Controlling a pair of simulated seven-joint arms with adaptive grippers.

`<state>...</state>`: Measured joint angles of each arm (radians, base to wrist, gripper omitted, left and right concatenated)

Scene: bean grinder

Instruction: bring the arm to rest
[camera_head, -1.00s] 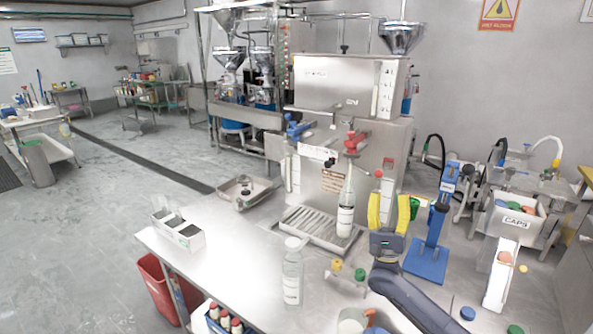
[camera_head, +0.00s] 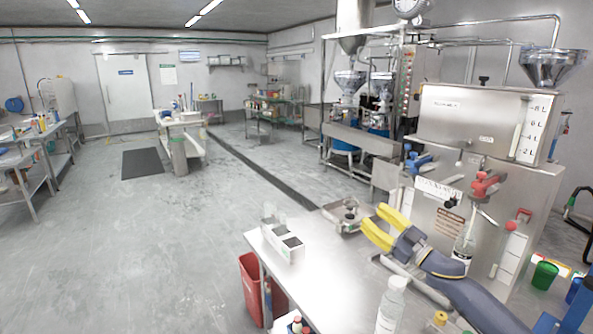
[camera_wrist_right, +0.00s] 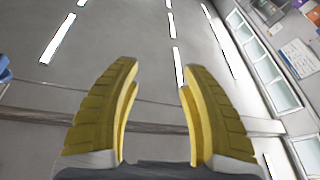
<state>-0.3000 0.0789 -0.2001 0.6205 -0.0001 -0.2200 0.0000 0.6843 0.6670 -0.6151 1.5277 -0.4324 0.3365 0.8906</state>
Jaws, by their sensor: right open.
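My right gripper (camera_head: 377,226) has yellow fingers and is raised above the steel table, in front of the steel dispensing machine. It is open and empty. Its fingers point to the left and up in the head view. In the right wrist view the two yellow fingers (camera_wrist_right: 157,95) stand apart with nothing between them, and the ceiling and upper walls show beyond. My left gripper is not in view.
The steel table (camera_head: 335,262) bears a white divided box (camera_head: 283,246) at its left edge and a clear bottle (camera_head: 391,305) near the front. Another bottle (camera_head: 463,247) stands by the steel machine (camera_head: 465,140), partly hidden by my arm. A red bin (camera_head: 257,285) is below the table.

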